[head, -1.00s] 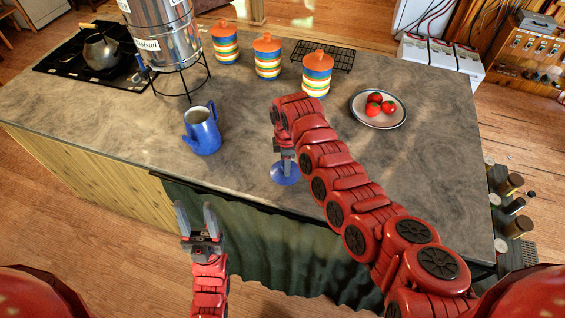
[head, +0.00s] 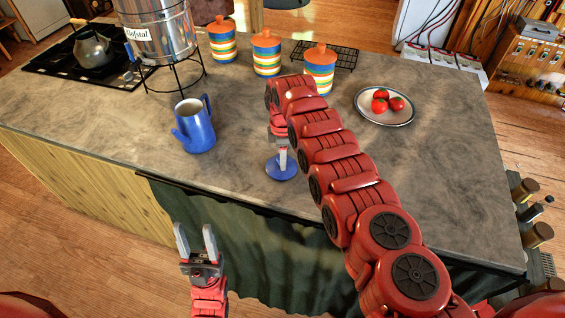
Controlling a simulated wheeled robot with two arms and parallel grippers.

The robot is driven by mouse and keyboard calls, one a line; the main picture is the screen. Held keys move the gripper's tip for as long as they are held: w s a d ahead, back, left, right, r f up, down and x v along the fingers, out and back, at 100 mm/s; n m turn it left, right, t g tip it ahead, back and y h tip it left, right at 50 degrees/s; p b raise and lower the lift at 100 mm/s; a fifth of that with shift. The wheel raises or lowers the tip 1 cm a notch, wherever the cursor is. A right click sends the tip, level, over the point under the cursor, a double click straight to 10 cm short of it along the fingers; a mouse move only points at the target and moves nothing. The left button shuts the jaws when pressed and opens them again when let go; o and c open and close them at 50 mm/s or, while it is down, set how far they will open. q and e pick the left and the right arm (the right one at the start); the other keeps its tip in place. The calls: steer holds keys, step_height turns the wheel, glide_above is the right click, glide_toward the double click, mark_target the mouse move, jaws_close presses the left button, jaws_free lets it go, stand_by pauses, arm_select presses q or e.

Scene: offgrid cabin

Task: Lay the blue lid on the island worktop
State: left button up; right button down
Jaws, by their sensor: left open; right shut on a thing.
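The blue lid (head: 281,170) is a small round disc near the front edge of the grey island worktop (head: 235,137). My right gripper (head: 282,158) points down from above and is shut on the lid. I cannot tell whether the lid touches the worktop or hangs just above it. My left gripper (head: 196,243) is open and empty, low in front of the island's dark green curtain. The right arm hides part of the worktop to the right of the lid.
A blue enamel pot (head: 194,127), open on top, stands left of the lid. Striped canisters (head: 319,72) with orange tops and a black rack (head: 324,55) stand behind. A plate (head: 372,115) with red fruit is at the right. The worktop between pot and lid is clear.

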steer(key=shift+r, duration=0.15)
steer(key=shift+s, duration=0.1)
steer(key=shift+f, duration=0.2)
steer(key=shift+c, duration=2.4)
jaws_free()
steer(key=shift+r, duration=0.1)
